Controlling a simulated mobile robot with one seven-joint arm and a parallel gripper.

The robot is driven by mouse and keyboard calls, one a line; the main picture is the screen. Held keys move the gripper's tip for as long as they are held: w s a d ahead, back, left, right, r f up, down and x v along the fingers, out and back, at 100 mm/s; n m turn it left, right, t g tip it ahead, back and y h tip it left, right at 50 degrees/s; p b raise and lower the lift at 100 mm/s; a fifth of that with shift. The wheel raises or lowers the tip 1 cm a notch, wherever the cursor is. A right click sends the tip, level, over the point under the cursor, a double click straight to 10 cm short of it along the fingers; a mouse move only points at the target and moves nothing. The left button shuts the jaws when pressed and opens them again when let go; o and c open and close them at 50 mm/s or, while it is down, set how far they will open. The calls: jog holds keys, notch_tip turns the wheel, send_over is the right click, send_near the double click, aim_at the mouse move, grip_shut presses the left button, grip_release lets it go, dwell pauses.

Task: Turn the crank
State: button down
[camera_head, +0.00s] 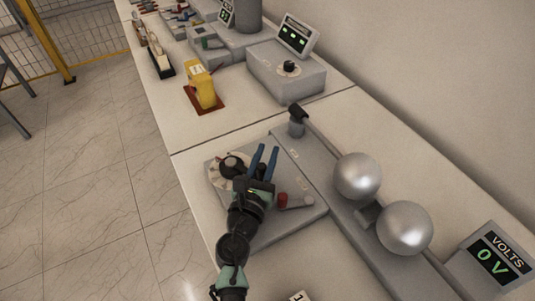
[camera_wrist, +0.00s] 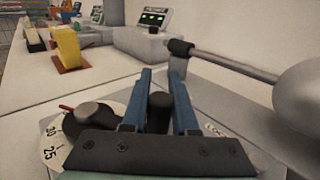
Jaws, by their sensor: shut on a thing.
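A black upright cylinder (camera_wrist: 160,112), which looks like the crank's handle, stands between the two blue fingers of my gripper (camera_wrist: 162,82) in the wrist view. My gripper is shut on it. In the head view my gripper (camera_head: 265,160) is over the grey base plate (camera_head: 308,214), and the handle is mostly hidden there. A white dial (camera_wrist: 53,150) with numbers such as 25 and 30 and a black knob (camera_wrist: 92,117) lies to its left. The knob also shows in the head view (camera_head: 235,163).
A red knob (camera_head: 282,199) sits right of my gripper. Two metal spheres (camera_head: 357,176) (camera_head: 404,228) stand on the right, beside a bar with a black end (camera_head: 297,112). A display (camera_head: 492,258) reads 0 volts. A yellow device (camera_head: 203,88) stands farther back.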

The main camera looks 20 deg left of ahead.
jog(key=shift+s+a+r+n+y, duration=0.1)
jog(key=shift+a+n+y, duration=0.1)
jog(key=shift+a, duration=0.35)
jog(key=shift+s+a+r+n+y, duration=0.1)
jog(key=shift+a+y, duration=0.1)
jog(key=shift+a, duration=0.3)
jog(key=c, duration=0.7)
grip_release()
jog(key=shift+a, duration=0.2)
jog(key=shift+d, duration=0.15)
jog(key=shift+s+d+f, duration=0.1)
jog(key=shift+s+d, duration=0.85)
jog(key=shift+s, duration=0.3)
jog(key=shift+s+d+f, duration=0.1)
jog(key=shift+s+d, duration=0.85)
jog(key=shift+s, duration=0.35)
jog(key=shift+s+d+f, duration=0.1)
jog(key=shift+s+d, duration=0.85)
jog(key=shift+s, duration=0.3)
jog(key=shift+s+d+r, duration=0.1)
jog(key=shift+s+d, duration=0.35)
jog(key=shift+s, duration=0.35)
jog(key=shift+s+d, duration=0.45)
jog(key=shift+s, duration=0.35)
jog(key=shift+s+d+r, duration=0.1)
jog(key=shift+s+d, duration=0.35)
jog(key=shift+s, duration=0.35)
jog(key=shift+s+f+b, duration=0.1)
jog(key=shift+b, duration=0.2)
